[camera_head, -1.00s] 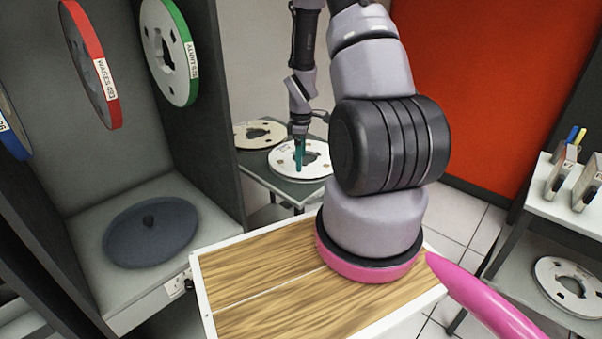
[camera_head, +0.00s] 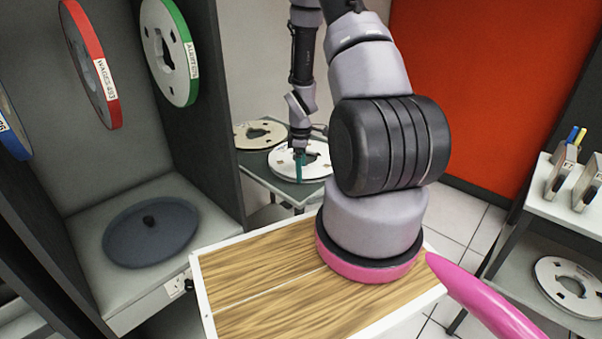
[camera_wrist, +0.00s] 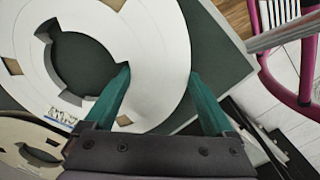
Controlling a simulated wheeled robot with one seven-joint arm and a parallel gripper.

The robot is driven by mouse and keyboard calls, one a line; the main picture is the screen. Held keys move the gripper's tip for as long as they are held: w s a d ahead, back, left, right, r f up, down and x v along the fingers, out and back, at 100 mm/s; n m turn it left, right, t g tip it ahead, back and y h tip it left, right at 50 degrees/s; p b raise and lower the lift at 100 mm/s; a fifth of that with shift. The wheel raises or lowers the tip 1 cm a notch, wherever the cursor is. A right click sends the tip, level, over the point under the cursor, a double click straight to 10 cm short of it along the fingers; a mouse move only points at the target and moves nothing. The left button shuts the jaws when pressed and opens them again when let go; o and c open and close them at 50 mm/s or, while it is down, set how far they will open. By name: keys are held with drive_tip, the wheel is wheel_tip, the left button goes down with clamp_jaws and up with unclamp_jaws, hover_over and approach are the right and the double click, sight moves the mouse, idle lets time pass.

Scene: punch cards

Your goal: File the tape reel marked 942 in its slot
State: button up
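A white tape reel (camera_head: 301,160) lies flat on a low dark table (camera_head: 272,181) behind my wooden-topped base. In the wrist view the same white reel (camera_wrist: 165,45) fills the upper left, with a dark round hub opening and a small label whose number I cannot read. My gripper (camera_head: 299,168) points down at the reel. In the wrist view my gripper (camera_wrist: 161,76) has its teal fingers apart, one over the hub opening and one beyond the outer rim. The reel's ring shows between them; I cannot tell whether they touch it.
A second, cream reel (camera_head: 259,134) lies beside it. A grey cabinet (camera_head: 205,120) at left holds a red-rimmed reel (camera_head: 93,65), a green-rimmed reel (camera_head: 168,50) and a dark round disc (camera_head: 150,232). A white shelf unit (camera_head: 562,215) stands at right.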

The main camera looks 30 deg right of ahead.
clamp_jaws()
drive_tip(key=shift+r, duration=3.05)
wheel_tip(320, 180, up, 13)
